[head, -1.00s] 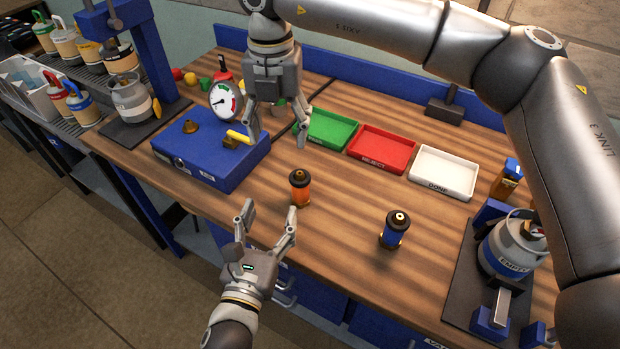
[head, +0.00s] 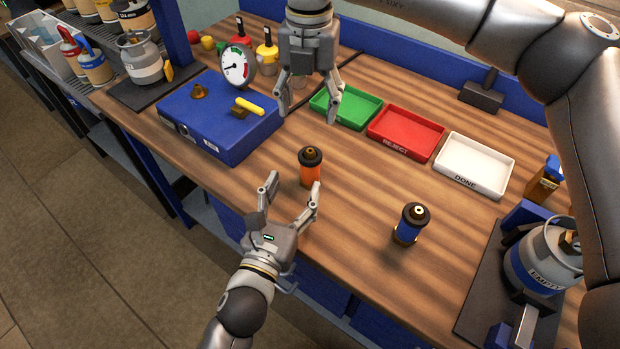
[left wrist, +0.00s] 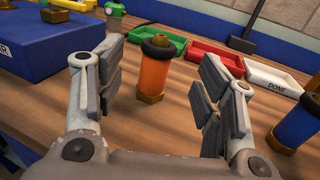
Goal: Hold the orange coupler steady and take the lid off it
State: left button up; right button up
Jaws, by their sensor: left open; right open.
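The orange coupler (head: 309,173) stands upright on the wooden table, with a dark lid (head: 311,155) on top. In the left wrist view the coupler (left wrist: 154,76) shows a brass foot and stands beyond my fingers, in the gap between them. My left gripper (head: 290,192) is open and empty, low at the table's front edge, just short of the coupler. My right gripper (head: 308,112) is open and empty. It points down from above, behind the coupler in the head view and near the green tray. Neither gripper appears to touch the coupler.
A blue coupler (head: 409,225) with a dark top stands to the right. Green (head: 345,124), red (head: 405,153) and white (head: 474,187) trays lie behind. A blue box (head: 222,145) with a gauge (head: 237,64) is at left. A grey cylinder (head: 543,262) stands at right.

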aim_at(307, 174)
pick_arm(q)
notch_tip(307, 174, down, 4)
jog(key=shift+w+d+r+b, duration=0.15)
jog(key=shift+b, duration=1.1)
pick_arm(e)
jog(key=f, duration=0.3)
jog(key=shift+w+d+f, duration=0.15)
jog(key=shift+w+f, duration=0.05)
jog(key=shift+f, duration=0.2)
pick_arm(q)
jog(key=shift+f+b, duration=0.5)
jog(key=shift+b, duration=0.05)
pick_arm(e)
jog(key=shift+s+f, duration=0.1)
jog(key=shift+f, duration=0.35)
pick_arm(q)
jog(key=shift+w, duration=0.4)
jog(key=x, duration=1)
jog(key=shift+s, duration=0.1)
